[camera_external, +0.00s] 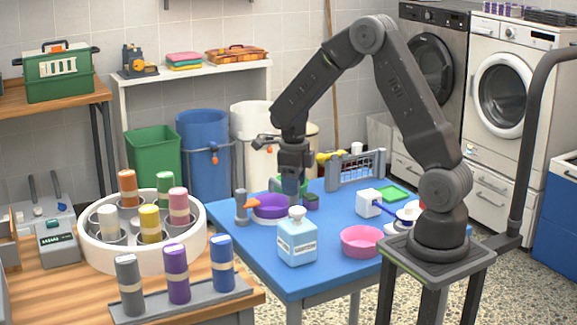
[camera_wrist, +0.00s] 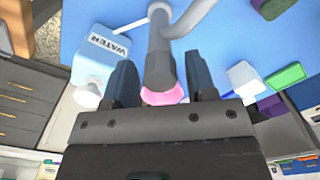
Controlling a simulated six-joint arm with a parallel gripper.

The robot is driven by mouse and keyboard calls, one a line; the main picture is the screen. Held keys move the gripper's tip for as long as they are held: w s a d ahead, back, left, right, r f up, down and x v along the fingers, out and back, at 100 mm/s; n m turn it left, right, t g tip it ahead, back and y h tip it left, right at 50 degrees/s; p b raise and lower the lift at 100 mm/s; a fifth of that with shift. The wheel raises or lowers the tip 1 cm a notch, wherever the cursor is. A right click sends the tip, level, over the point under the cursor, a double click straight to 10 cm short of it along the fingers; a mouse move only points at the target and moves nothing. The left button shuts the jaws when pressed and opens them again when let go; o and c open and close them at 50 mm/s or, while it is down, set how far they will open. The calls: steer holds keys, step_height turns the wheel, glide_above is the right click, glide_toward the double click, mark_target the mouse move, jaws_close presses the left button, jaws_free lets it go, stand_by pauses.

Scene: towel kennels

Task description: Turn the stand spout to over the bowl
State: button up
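My gripper (camera_external: 291,192) points down over the blue table, next to a purple bowl (camera_external: 270,207). In the wrist view my gripper (camera_wrist: 160,82) has its two fingers apart. A grey spout (camera_wrist: 160,62) runs between them from a thicker grey bend (camera_wrist: 166,18), with a gap on each side. I cannot tell how deep the spout sits between the fingers. A pink bowl (camera_external: 361,241) stands at the table's front right; pink (camera_wrist: 163,97) shows past the spout's end in the wrist view. The spout is hard to make out in the external view.
A water jug (camera_external: 297,238) stands at the table's front. A small grey post with an orange part (camera_external: 241,207) is left of the purple bowl. A white box (camera_external: 368,203), a green tray (camera_external: 394,192) and a grey rack (camera_external: 356,170) stand to the right and back.

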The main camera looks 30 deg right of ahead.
steer(key=shift+o, duration=0.5)
step_height(320, 180, up, 14)
stand_by(0.3)
